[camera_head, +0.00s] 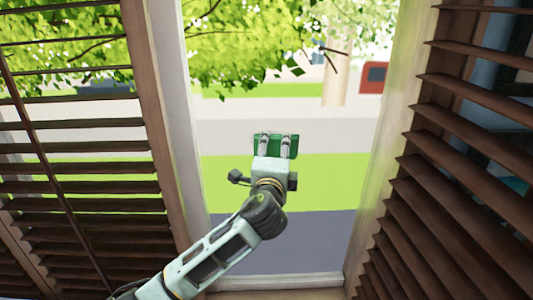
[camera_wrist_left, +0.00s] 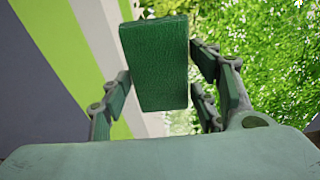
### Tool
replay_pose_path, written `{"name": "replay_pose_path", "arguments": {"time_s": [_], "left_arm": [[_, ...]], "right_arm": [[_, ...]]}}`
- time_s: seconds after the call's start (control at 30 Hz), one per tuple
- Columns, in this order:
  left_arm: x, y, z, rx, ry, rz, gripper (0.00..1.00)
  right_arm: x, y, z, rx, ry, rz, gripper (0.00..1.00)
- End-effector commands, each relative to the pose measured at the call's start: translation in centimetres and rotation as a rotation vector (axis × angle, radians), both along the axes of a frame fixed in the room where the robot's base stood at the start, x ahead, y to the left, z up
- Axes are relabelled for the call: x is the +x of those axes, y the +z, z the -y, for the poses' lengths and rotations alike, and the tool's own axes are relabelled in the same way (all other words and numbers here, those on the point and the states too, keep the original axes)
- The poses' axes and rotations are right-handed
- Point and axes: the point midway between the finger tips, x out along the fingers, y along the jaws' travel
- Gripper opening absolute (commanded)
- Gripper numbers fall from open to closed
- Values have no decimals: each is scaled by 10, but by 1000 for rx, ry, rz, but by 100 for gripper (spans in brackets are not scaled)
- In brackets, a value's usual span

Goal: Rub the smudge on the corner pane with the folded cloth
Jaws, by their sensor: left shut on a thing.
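My left gripper (camera_head: 275,141) reaches up in front of the window pane (camera_head: 310,175), near its middle. It is shut on the folded cloth (camera_head: 275,151), a small dark green block. The cloth also shows in the left wrist view (camera_wrist_left: 157,65), between the fingers and standing out past them. I cannot tell whether the cloth touches the pane. I cannot make out a clear smudge on the glass; dark thin marks (camera_head: 333,55) at the upper right look like twigs, but I cannot be sure. My right gripper is not in view.
Brown slatted shutters stand on the left (camera_head: 80,190) and right (camera_head: 440,200) of the pane. A pale frame post (camera_head: 385,140) edges the glass on the right, with a sill (camera_head: 280,283) below. Trees, grass and a road show outside.

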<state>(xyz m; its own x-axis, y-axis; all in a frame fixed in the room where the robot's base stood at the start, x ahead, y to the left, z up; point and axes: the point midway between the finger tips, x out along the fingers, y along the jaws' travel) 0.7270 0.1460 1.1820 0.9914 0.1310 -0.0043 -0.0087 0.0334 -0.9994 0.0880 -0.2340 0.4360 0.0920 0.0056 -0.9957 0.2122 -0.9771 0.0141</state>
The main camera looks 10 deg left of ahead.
Motion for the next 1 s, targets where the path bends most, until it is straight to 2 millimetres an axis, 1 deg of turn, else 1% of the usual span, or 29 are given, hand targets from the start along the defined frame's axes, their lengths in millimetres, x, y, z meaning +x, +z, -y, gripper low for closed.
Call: {"name": "replay_pose_path", "arguments": {"time_s": [0.03, 0.1, 0.27, 0.6, 0.7, 0.83, 1.0], "left_arm": [[2, 0, 5, -1, -2, 0, 35], [3, 0, 7, -1, -1, 0, 35], [4, 0, 11, 0, -2, 0, 35], [10, 0, 39, -1, -1, 0, 35], [11, 0, 43, -1, -1, 0, 35], [13, 1, 45, 0, 0, -1, 35], [14, 1, 41, 1, 1, 0, 35]], "right_arm": [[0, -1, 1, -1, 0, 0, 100], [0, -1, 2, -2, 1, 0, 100], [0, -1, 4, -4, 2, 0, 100], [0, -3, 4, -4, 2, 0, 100], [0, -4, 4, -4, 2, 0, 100], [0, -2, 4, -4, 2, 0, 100], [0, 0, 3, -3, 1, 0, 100]]}}
